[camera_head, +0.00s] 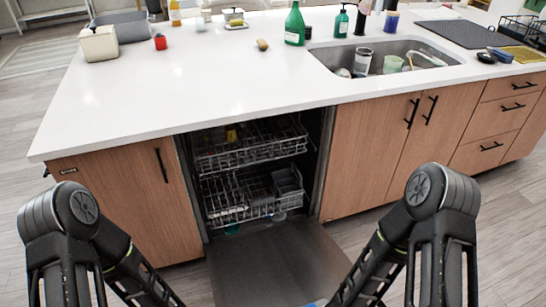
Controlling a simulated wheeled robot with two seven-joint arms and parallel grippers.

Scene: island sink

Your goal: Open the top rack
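The dishwasher under the white island counter stands with its grey door (275,262) folded down toward me. Its top rack (250,154) is a wire rack inside the upper part of the opening, with a small yellow item (231,134) toward its back. The lower rack (232,204) sits below it and holds a grey basket (287,185) at its right. My two dark arms show at the lower left and lower right. Both arms run down out of the bottom of the picture, and neither gripper's fingers show. Nothing of mine visibly touches the rack.
Wooden cabinets flank the opening, with a black handle (161,165) on the left one. The counter (180,85) overhangs above. A sink (385,60) holding cups, a green bottle (294,24) and a dark mat (460,33) are on top. Floor is clear left of the door.

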